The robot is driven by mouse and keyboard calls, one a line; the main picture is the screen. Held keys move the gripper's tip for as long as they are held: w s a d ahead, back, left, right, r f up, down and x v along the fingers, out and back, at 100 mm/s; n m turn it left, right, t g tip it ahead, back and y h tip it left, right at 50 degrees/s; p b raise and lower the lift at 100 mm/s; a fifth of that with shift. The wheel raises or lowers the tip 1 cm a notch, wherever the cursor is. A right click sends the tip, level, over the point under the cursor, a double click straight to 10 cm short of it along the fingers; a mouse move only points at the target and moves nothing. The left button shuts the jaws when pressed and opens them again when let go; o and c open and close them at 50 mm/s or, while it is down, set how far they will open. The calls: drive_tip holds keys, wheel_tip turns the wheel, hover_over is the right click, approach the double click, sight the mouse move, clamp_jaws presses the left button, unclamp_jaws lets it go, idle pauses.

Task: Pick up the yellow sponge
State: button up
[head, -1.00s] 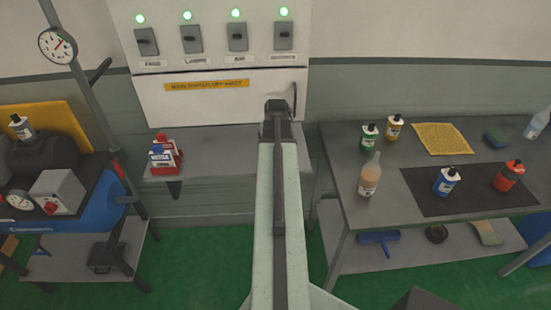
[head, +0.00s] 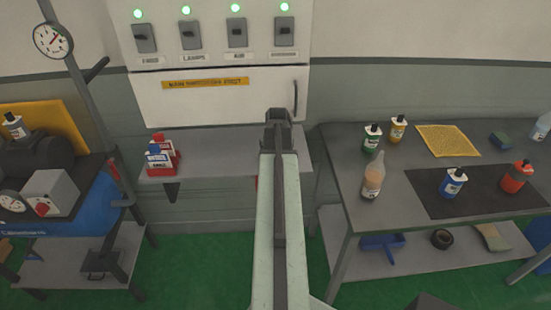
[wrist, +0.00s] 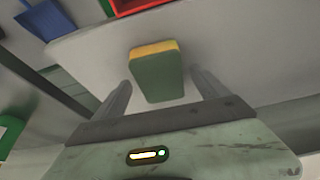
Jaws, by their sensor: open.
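In the wrist view, a block-shaped sponge (wrist: 157,76) with a green broad face and a yellow layer along its far edge lies on a pale grey surface. My gripper (wrist: 161,82) is open, with one finger to the left and one to the right of the sponge. A gap shows on each side, and nothing is held. I cannot tell how far above the surface the fingertips are. In the head view, my arm covers the middle of the picture, so the fingers and this sponge are not visible there.
The wall shelf (head: 215,150) carries a red-and-white holder (head: 162,157) at its left. On the right, a workbench (head: 345,145) bears bottles, a yellow cloth (head: 447,141) and a small dark block (head: 500,140). A blue object (wrist: 45,18) shows in the wrist view.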

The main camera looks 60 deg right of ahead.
drive_tip(key=c, duration=1.4)
drive_tip(key=shift+r+p, duration=0.45)
drive_tip(key=shift+p, duration=0.05)
wheel_tip(320, 180, up, 3)
drive_tip(key=p, duration=0.3)
drive_tip(key=shift+r, duration=0.1)
drive_tip(key=s+d, duration=0.1)
drive_tip(key=s, duration=0.4)
drive_tip(key=s+d+r+p, duration=0.1)
drive_tip(key=s, duration=0.4)
drive_tip(key=s+d, duration=0.1)
drive_tip(key=s, duration=0.4)
drive_tip(key=shift+s+r, duration=0.15)
drive_tip(key=shift+s, duration=0.25)
